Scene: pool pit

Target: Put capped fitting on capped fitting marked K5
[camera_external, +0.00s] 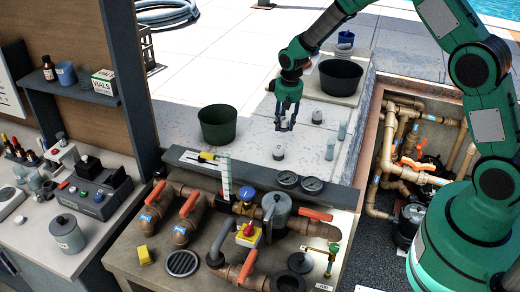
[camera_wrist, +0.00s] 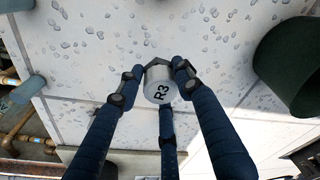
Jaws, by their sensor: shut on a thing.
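In the wrist view a pale grey capped fitting (camera_wrist: 157,74) marked R3 sits between the fingertips of my gripper (camera_wrist: 158,76), which is shut on it. In the external view my gripper (camera_external: 286,124) points down above the paved deck, and the held fitting is hard to make out there. A small pale capped fitting (camera_external: 278,153) stands on the deck just below and slightly left of my gripper, apart from it. Another small pale fitting (camera_external: 317,117) stands to the right. No K5 mark is readable in either view.
A dark green pot (camera_external: 218,125) stands left of my gripper, also in the wrist view (camera_wrist: 290,65). A black tub (camera_external: 341,78) is behind. The valve bench (camera_external: 150,262) is in front.

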